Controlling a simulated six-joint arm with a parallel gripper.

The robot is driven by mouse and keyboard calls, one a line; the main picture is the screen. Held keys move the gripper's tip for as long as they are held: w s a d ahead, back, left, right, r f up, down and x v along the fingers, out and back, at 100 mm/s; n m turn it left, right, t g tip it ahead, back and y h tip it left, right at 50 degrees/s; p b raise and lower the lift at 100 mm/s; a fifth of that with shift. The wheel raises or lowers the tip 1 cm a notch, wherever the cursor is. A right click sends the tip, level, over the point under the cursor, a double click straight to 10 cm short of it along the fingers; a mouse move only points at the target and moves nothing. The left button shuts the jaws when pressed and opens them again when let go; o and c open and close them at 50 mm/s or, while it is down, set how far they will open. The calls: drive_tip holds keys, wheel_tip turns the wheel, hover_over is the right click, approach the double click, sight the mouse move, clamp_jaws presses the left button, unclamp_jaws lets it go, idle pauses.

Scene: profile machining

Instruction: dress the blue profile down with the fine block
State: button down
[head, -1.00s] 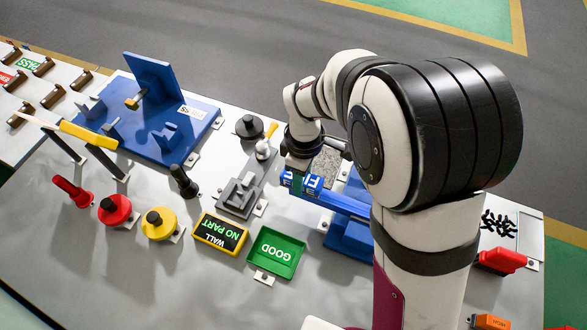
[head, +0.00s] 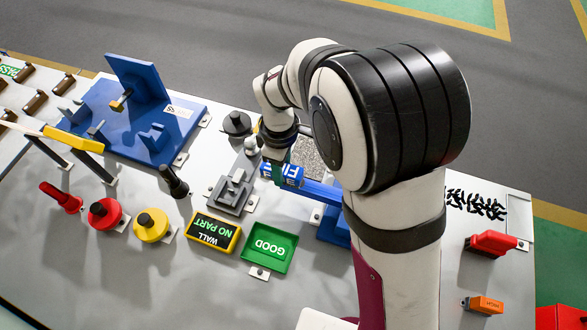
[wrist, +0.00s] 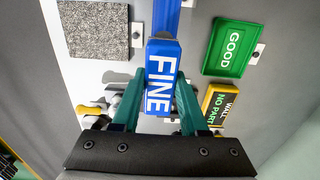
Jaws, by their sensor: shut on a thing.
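The fine block (head: 282,174) is blue with a white FINE label; it also shows in the wrist view (wrist: 161,75). My gripper (wrist: 161,100) has green fingers shut on both sides of the block. In the head view my gripper (head: 276,158) is partly hidden by the block and my wrist. The blue profile (head: 322,193) is a long bar running right from the block, partly behind my arm; it shows at the top of the wrist view (wrist: 166,14). The block is at the bar's left end; I cannot tell whether they touch.
A speckled grey plate (head: 306,155) lies behind the bar. A grey clamp fixture (head: 233,193) stands left of the block. The green GOOD tray (head: 268,249) and yellow-framed WALL NO PART sign (head: 213,232) are in front. A blue fixture (head: 130,110) stands at back left.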

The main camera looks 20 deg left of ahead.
sight(306, 185)
drive_tip(key=shift+d, duration=2.7)
drive_tip(key=shift+a, duration=2.75)
drive_tip(key=shift+a+r, duration=0.1)
drive_tip(key=shift+a, duration=0.1)
drive_tip(key=shift+d+r, duration=0.1)
drive_tip(key=shift+r, duration=3.85)
drive_tip(key=shift+f, duration=0.1)
